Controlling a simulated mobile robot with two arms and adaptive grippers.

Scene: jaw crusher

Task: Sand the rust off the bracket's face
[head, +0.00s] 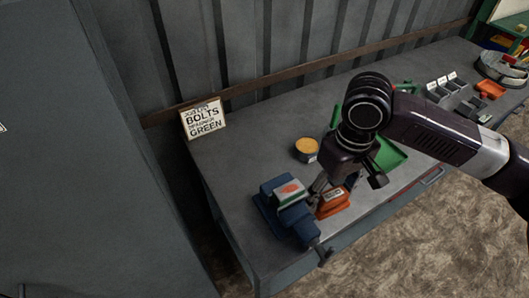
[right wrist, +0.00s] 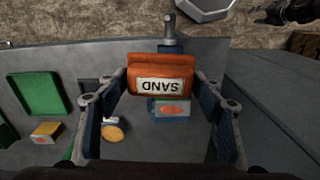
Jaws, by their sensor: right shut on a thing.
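The bracket (head: 291,192) is clamped in a blue vise (head: 268,208) at the table's near left corner. Its pale face carries an orange-red rust patch, which also shows in the right wrist view (right wrist: 172,109). My right gripper (right wrist: 162,95) is shut on an orange sanding block (right wrist: 160,72) labelled SAND, one finger on each side. In the head view the block (head: 333,203) is just right of the vise, below my right wrist, and appears apart from the bracket's face. My left gripper is not in the head view.
A tin with a yellow top (head: 306,149) stands behind the vise. A green tray (head: 390,155) lies to the right, partly behind my arm. A sign (head: 204,118) stands at the back left. Grey bins (head: 448,92) are farther right. The vise handle (head: 322,250) juts past the front edge.

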